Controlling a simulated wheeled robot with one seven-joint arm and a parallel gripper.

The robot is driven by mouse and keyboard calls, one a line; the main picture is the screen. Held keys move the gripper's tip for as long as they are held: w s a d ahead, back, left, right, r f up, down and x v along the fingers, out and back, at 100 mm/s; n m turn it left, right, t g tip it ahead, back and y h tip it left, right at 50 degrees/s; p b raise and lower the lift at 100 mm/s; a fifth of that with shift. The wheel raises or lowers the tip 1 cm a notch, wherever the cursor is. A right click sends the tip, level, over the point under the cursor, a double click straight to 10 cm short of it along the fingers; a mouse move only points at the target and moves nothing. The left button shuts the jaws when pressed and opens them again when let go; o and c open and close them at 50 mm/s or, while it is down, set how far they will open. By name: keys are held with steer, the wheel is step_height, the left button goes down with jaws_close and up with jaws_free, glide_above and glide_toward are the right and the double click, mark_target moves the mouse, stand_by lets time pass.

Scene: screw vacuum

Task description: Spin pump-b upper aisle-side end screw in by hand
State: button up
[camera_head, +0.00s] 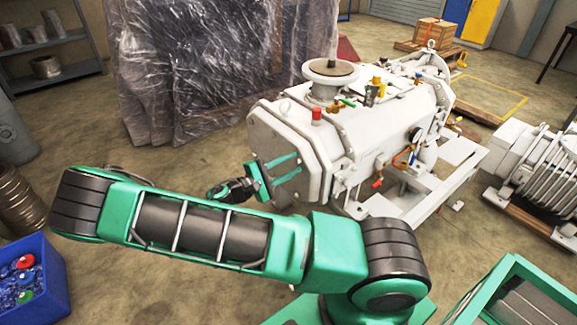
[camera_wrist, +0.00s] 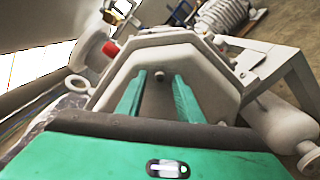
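The white pump (camera_head: 350,125) stands in the middle of the head view, its eight-sided end plate (camera_head: 275,140) facing left toward my arm. My gripper (camera_head: 296,163) is in front of that plate, its two green fingers pointing at it. In the wrist view the end plate (camera_wrist: 205,65) fills the middle, and a small round grey screw head (camera_wrist: 160,76) shows on it. My gripper (camera_wrist: 159,78) is open there, with a finger on each side of the screw head and a gap to both. I cannot tell whether the fingertips touch the plate. The screw is not discernible in the head view.
A plastic-wrapped stack (camera_head: 215,70) stands behind and left of the pump. A blue bin (camera_head: 35,280) with coloured parts is at lower left. A ribbed white machine (camera_head: 535,175) is at right. A red-topped fitting (camera_head: 316,115) sits above the end plate. Open floor lies left of the pump.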

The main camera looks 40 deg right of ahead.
jaws_close()
steer(key=shift+m, duration=0.3)
steer(key=shift+a+f+m, duration=0.1)
steer(key=shift+m, duration=3.45)
steer(key=shift+f+m, duration=0.1)
steer(key=shift+m, duration=3.45)
